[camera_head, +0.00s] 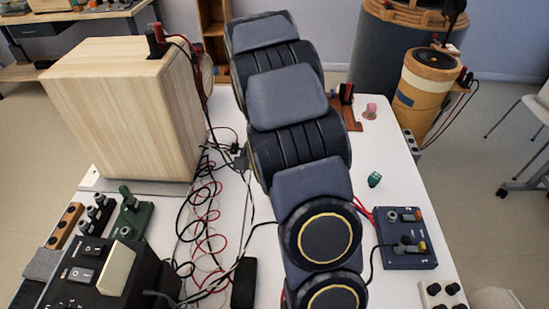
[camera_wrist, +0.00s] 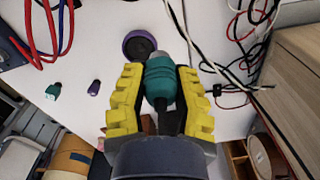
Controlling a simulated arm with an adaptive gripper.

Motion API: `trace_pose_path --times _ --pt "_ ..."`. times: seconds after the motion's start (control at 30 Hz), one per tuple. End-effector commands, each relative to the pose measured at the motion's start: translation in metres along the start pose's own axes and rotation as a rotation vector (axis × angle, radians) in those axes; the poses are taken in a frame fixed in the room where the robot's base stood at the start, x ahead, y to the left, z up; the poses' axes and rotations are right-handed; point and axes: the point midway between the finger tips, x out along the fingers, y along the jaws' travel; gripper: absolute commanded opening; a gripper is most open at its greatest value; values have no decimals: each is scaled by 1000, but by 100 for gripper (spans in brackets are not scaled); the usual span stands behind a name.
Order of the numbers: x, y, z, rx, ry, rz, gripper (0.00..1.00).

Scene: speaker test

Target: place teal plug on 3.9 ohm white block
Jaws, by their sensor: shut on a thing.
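In the wrist view, my gripper (camera_wrist: 159,92) has yellow ridged fingers shut on a teal plug (camera_wrist: 160,80), one finger on each side. The plug has a grey metal tip pointing away from my palm, over the white table. In the head view, my own arm hides the gripper and the held plug. A white block (camera_head: 438,294) with black knobs stands at the lower right edge of the head view, partly cut off. No ohm marking can be read on it. Another small teal piece (camera_head: 374,180) lies on the table, likewise in the wrist view (camera_wrist: 53,91).
A blue box (camera_head: 405,240) with knobs and red leads stands right of my arm. A wooden speaker cabinet (camera_head: 125,105) and tangled cables (camera_head: 205,215) fill the left. In the wrist view, a dark round piece (camera_wrist: 139,45) and a small purple piece (camera_wrist: 94,88) lie on the table.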

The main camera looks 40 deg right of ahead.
Motion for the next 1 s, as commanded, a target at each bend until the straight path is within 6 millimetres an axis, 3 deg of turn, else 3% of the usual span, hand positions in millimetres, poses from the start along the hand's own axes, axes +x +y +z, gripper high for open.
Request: trace_pose_path --times 0.1,0.37,1.0 --pt "-13 12 -29 17 1 -5 0" --pt "-22 27 -57 40 -1 -1 0" --pt "24 -13 -139 40 -2 2 0"
